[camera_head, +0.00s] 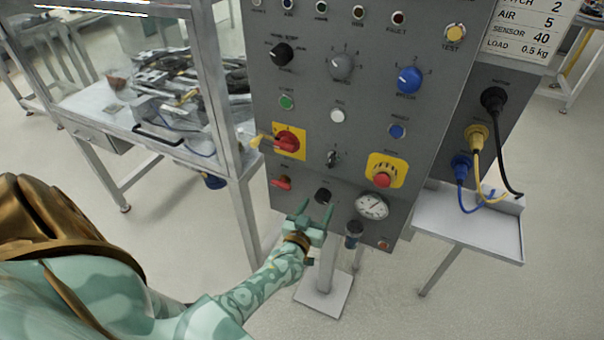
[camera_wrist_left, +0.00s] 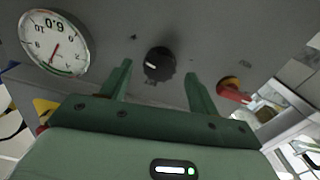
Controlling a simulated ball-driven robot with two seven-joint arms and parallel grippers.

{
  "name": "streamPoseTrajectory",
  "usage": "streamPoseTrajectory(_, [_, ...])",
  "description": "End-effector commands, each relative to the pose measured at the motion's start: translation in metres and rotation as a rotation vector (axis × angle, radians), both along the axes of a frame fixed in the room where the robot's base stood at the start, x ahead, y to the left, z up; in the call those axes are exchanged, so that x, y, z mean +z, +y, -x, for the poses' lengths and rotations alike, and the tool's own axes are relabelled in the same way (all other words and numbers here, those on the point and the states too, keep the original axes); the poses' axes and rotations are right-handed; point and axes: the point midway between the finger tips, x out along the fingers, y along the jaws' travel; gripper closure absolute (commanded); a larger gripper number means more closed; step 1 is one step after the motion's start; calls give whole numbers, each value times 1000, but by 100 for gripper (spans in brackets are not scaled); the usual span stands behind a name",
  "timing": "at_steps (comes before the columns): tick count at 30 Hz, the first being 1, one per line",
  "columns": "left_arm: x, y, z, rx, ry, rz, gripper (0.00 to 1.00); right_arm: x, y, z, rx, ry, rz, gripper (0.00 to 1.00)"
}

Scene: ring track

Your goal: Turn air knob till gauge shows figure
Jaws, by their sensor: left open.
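The air knob (camera_head: 323,196) is a small black knob low on the grey control panel. In the left wrist view the knob (camera_wrist_left: 159,64) shows a white pointer mark and sits between the lines of the two fingers. The round white gauge (camera_head: 372,206) is to its right; in the left wrist view the gauge (camera_wrist_left: 55,43) is tilted, its needle visible but its reading unclear. My left gripper (camera_head: 314,211) is open just below and in front of the knob, its green fingers apart and empty; it also shows in the left wrist view (camera_wrist_left: 158,70). My right gripper is out of view.
A card (camera_head: 524,27) at the top right reads AIR 5. A dark fitting (camera_head: 353,233) hangs below the gauge.

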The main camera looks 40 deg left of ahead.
Motion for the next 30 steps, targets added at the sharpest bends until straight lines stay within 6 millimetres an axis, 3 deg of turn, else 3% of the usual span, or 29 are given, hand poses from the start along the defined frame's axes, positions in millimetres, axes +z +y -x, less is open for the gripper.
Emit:
streamPoseTrajectory(9, [2,-21,86,0,3,1,39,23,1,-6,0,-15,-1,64])
streamPoseTrajectory(15, [1,-29,119,-1,2,0,39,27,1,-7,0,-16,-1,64])
streamPoseTrajectory(21, [0,-32,130,0,2,0,39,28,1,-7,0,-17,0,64])
streamPoseTrajectory(30, [0,-31,130,0,1,0,39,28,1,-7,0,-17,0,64])
